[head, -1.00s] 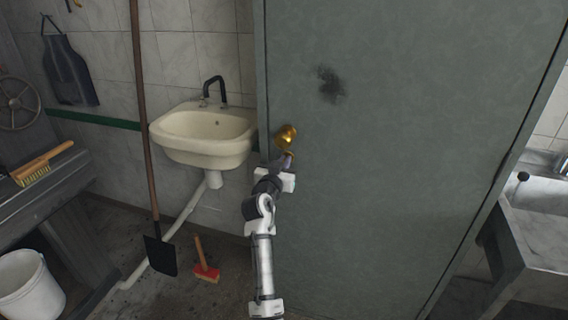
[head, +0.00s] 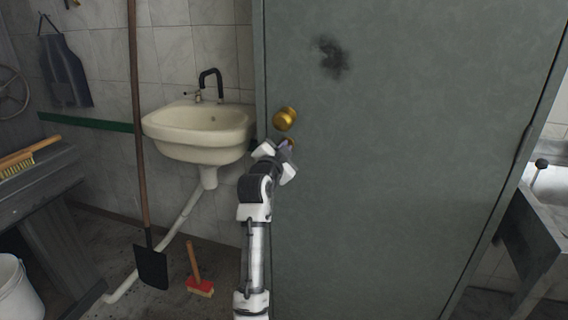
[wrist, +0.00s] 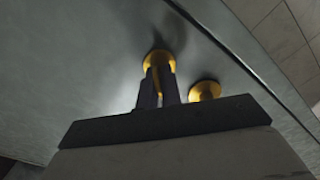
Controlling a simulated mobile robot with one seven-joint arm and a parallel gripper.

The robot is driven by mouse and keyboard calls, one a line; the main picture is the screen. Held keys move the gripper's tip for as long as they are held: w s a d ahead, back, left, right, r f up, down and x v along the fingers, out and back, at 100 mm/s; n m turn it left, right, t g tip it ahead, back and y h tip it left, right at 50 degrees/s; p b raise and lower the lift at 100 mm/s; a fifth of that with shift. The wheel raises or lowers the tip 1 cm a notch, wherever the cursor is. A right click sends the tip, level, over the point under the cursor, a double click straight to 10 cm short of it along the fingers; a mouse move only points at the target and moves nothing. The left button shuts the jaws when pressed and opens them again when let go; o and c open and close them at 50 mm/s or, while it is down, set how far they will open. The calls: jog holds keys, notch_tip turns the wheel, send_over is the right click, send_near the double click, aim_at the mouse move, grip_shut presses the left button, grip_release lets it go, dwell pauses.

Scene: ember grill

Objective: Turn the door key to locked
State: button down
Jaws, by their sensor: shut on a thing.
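The grey-green door (head: 400,150) fills the right of the head view. A round brass knob (head: 285,118) sits near its left edge, and it also shows in the wrist view (wrist: 205,91). Just below the knob is a brass lock fitting, mostly hidden by my gripper (head: 284,148) in the head view. In the wrist view, my gripper's dark fingers (wrist: 158,92) are shut on the key, at the brass fitting (wrist: 158,59) on the door. The fingers hide most of the key, so I cannot tell its angle.
A cream sink (head: 200,130) hangs on the tiled wall left of the door. A metal basin (head: 550,190) is at the right.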

jog(key=m+b, duration=0.1)
jog(key=m, duration=0.1)
jog(key=m+b, duration=0.1)
jog(key=b, duration=0.1)
jog(key=m+b, duration=0.2)
jog(key=shift+f+m, duration=0.25)
jog(key=shift+m, duration=0.05)
jog(key=shift+m+b, duration=1.25)
jog(key=shift+m, duration=0.55)
jog(key=shift+r, duration=0.1)
jog(key=c, duration=1.6)
grip_release()
jog(key=shift+d, duration=0.1)
jog(key=b+v, duration=0.1)
jog(key=v, duration=1.3)
